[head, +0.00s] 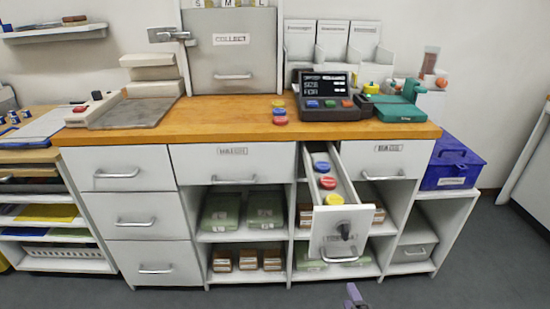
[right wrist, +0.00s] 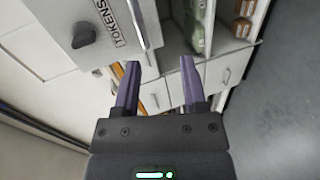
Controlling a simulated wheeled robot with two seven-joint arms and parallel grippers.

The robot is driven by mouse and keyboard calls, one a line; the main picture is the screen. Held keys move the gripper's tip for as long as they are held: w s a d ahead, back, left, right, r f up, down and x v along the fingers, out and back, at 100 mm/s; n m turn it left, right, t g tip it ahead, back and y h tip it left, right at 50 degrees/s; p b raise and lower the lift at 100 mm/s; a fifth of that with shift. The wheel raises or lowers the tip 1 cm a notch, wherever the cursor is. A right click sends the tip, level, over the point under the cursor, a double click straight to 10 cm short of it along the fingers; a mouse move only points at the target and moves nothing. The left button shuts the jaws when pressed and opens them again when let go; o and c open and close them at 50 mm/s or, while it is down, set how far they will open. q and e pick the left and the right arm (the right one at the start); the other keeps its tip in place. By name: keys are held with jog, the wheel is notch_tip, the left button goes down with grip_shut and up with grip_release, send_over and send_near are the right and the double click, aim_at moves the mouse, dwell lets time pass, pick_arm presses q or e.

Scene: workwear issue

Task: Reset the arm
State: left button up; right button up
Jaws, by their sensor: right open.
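My right gripper (right wrist: 158,85) is open and empty in the right wrist view, with its two purple fingers apart. In the head view only a purple fingertip of it (head: 354,296) shows at the bottom edge, below the open drawer. The narrow drawer (head: 331,222) is pulled out from the counter and holds several coloured tokens: blue, red and yellow. Its front, labelled TOKENS, shows in the right wrist view (right wrist: 92,32) up and left of my fingers, apart from them. My left gripper is not in view.
The wooden counter (head: 200,122) carries a dark terminal (head: 328,97), a small stack of tokens (head: 279,112), a green device (head: 400,108) and a scale-like unit (head: 125,110). A blue toolbox (head: 452,165) stands at right. The floor in front is clear.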

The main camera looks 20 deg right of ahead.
jog(key=s+a+f+m+g+y+p, duration=0.1)
jog(key=s+a+f+m+g+y, duration=0.25)
jog(key=s+f, duration=0.7)
jog(key=s+f+m+g+p, duration=0.1)
jog(key=s+f+m+g, duration=0.3)
jog(key=s, duration=1)
jog(key=s+f+m+g+p, duration=0.1)
jog(key=s+f+m+g, duration=0.3)
jog(key=s, duration=1)
notch_tip(320, 180, down, 4)
jog(key=g+h, duration=0.1)
jog(key=g, duration=0.2)
jog(key=shift+s+a, duration=0.15)
jog(key=shift+a, duration=0.05)
jog(key=shift+m+g, duration=0.25)
